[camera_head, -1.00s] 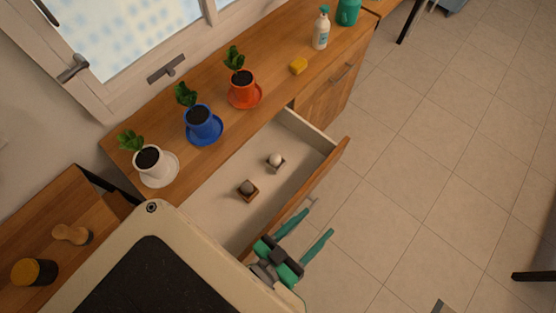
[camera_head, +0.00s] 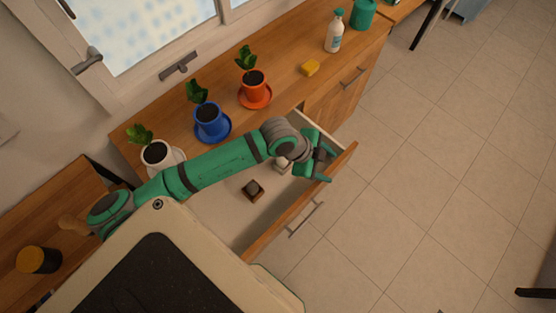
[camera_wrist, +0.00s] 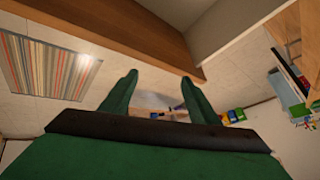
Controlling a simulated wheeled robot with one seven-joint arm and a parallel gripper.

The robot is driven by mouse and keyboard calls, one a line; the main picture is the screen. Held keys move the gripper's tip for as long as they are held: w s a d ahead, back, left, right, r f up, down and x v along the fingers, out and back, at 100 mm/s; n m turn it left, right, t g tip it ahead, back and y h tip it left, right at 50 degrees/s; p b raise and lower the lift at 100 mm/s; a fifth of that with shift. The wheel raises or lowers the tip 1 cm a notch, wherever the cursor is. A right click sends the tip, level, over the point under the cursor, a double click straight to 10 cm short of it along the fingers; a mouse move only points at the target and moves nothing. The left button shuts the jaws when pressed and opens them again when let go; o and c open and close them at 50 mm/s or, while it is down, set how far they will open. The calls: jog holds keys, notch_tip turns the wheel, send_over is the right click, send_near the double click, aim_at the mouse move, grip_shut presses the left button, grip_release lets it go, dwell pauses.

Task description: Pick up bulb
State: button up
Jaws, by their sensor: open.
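Two small rounded objects in square holders stand in the open drawer (camera_head: 215,205). One, greyish in a brown holder (camera_head: 253,189), is in full view near the drawer's middle. The other, pale (camera_head: 283,164), is partly hidden by my wrist. I cannot tell which is the bulb. My gripper (camera_head: 326,165) is open and empty, over the drawer's right end near its front panel, to the right of the pale object. In the wrist view my gripper (camera_wrist: 160,80) has its green fingers apart with nothing between them, and neither rounded object shows.
The drawer's wooden front (camera_head: 300,205) lies close to my gripper, also seen in the wrist view (camera_wrist: 110,25). Potted plants in white (camera_head: 156,152), blue (camera_head: 211,122) and orange (camera_head: 255,90) pots line the counter behind. A yellow sponge (camera_head: 310,68) and bottle (camera_head: 334,35) stand farther right.

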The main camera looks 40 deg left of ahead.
jog(key=a+m+g+y, duration=0.1)
jog(key=a+m+g, duration=0.1)
jog(key=a+m, duration=0.15)
jog(key=m+g+y, duration=0.3)
jog(key=m+y, duration=0.1)
jog(key=m, duration=0.2)
send_near(282, 159)
jog(key=shift+w+d+f, duration=0.1)
jog(key=shift+w+f, duration=0.05)
jog(key=shift+w, duration=0.1)
jog(key=f, duration=0.5)
jog(key=shift+s+a+f, duration=0.1)
jog(key=shift+a+f, duration=0.1)
jog(key=shift+f, duration=0.05)
jog(key=shift+w+a+f, duration=0.1)
jog(key=shift+w+f, duration=0.05)
jog(key=shift+f, duration=1.1)
jog(key=shift+w+a+f, duration=0.1)
jog(key=shift+w+f, duration=0.1)
jog(key=shift+f, duration=1.1)
jog(key=c, duration=0.4)
jog(key=shift+d, duration=0.2)
jog(key=c, duration=0.7)
